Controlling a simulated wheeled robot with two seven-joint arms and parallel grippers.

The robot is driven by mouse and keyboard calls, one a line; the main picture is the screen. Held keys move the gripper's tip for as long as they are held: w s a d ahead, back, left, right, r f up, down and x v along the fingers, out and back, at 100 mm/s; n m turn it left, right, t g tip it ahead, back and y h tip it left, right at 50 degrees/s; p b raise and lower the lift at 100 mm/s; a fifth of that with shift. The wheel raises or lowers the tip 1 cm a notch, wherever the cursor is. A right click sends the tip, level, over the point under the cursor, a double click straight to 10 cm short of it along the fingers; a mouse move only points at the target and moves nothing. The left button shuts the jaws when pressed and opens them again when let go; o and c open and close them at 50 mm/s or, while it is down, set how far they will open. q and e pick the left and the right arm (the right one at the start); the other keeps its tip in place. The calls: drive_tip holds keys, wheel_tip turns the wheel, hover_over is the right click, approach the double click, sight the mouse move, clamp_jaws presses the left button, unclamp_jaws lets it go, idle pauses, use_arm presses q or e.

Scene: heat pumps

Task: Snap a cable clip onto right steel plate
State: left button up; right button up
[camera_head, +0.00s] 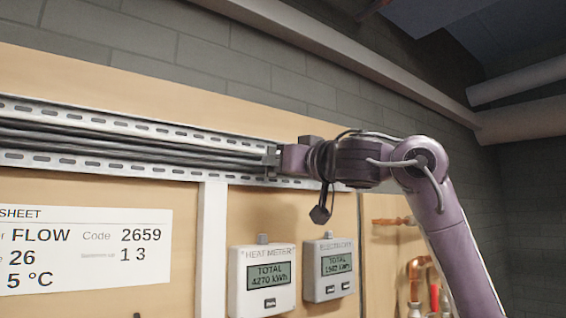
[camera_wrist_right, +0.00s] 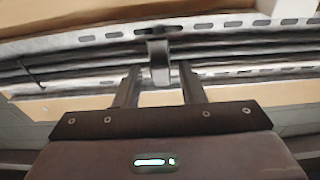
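The steel plate (camera_head: 60,163) is a slotted metal rail along the wall, with dark cables (camera_head: 130,145) running in it; it also crosses the right wrist view (camera_wrist_right: 100,37). A grey cable clip (camera_wrist_right: 158,58) sits over the cables at the slotted upper edge in the right wrist view. My right gripper (camera_wrist_right: 159,70) has its two fingers apart on either side of the clip, with visible gaps. In the head view my right gripper (camera_head: 274,160) is at the rail's right part, its fingertips small and hard to make out. My left gripper is out of view.
Below the rail are a heat meter (camera_head: 262,282), an electricity meter (camera_head: 328,268) and a white data sheet (camera_head: 90,250). A white vertical strip (camera_head: 211,250) runs down the board.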

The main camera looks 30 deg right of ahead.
drive_tip(key=shift+s, duration=0.15)
drive_tip(key=s+d+b, duration=0.1)
drive_tip(key=s+b, duration=0.2)
drive_tip(key=s, duration=1.1)
idle(0.7)
drive_tip(key=shift+w+d, duration=0.1)
idle(0.4)
